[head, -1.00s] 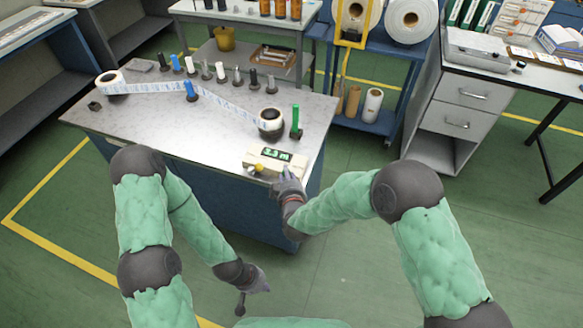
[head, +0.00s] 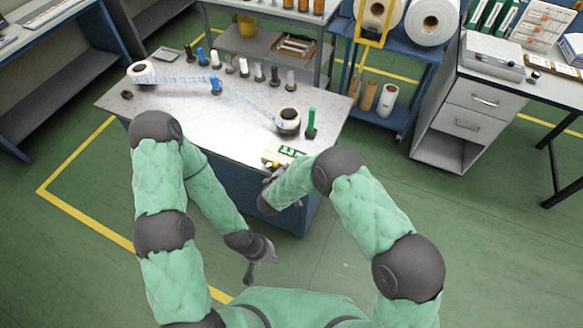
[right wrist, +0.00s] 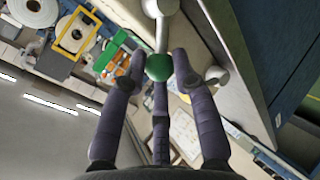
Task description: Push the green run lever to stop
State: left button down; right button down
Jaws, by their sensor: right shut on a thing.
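The green run lever shows in the right wrist view as a round green knob (right wrist: 159,67) on a pale metal stem. My right gripper (right wrist: 160,62) has its dark fingers closed around this knob. In the head view my right gripper is at the front edge of the machine table, mostly hidden behind my own forearm, and the lever cannot be made out there. The pale control box (head: 270,154) with a green display (head: 291,151) is just beyond it. My left gripper (head: 260,263) hangs low in front of the table, empty, with its fingers apart.
The machine table (head: 190,122) carries a label roll (head: 141,72), a second roll (head: 288,119), a green post (head: 311,124) and several small rollers. A blue rack (head: 400,117) and a drawer desk (head: 470,100) stand behind to the right. The green floor at right is clear.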

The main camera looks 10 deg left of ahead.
jog(key=shift+w+a, duration=0.1)
jog(key=shift+a, duration=0.1)
dwell(0.5)
jog(key=c, duration=1)
grip_release()
jog(key=shift+a, duration=0.1)
notch_tip(320, 180, up, 10)
jog(key=shift+f, duration=0.1)
